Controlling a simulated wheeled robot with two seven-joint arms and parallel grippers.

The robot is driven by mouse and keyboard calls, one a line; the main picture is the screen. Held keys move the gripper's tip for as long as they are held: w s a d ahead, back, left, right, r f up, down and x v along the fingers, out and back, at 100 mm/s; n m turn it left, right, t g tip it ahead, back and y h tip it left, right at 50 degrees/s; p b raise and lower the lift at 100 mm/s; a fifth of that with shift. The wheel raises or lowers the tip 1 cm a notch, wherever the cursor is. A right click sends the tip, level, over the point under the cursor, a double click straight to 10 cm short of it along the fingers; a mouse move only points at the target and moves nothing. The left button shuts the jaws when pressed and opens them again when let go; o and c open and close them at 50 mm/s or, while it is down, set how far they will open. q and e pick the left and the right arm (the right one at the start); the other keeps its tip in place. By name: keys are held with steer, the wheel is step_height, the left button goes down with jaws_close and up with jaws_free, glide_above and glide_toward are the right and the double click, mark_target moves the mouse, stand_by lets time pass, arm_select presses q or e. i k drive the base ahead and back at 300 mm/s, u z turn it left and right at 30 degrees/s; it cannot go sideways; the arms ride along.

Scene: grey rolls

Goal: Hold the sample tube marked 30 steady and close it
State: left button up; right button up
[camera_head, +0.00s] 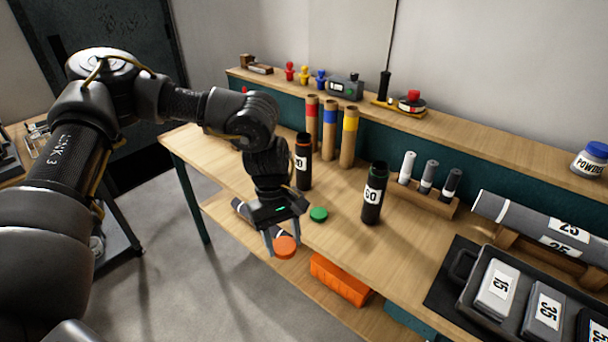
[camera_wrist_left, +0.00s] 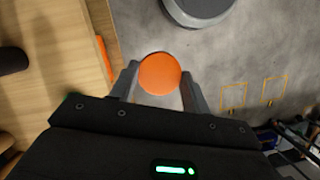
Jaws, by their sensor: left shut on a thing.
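A dark open tube (camera_head: 303,172) with an orange-tinged mouth stands upright on the table, behind my left gripper. Its label is partly hidden and only a 0 reads clearly; it is likely the one marked 30. My left gripper (camera_head: 283,249) is shut on an orange cap (camera_head: 285,247), held in the air in front of the table's front edge. In the left wrist view the cap (camera_wrist_left: 160,74) sits between the two fingertips. The cap is apart from the tube. My right gripper is not in view.
A second dark open tube marked 60 (camera_head: 373,195) stands to the right, and a green cap (camera_head: 318,214) lies on the table. An orange box (camera_head: 339,279) is on the lower shelf.

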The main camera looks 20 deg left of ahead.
mark_target(303, 142)
steer(key=u, duration=2.6)
steer(key=i, duration=1.8)
steer(key=z, duration=3.15)
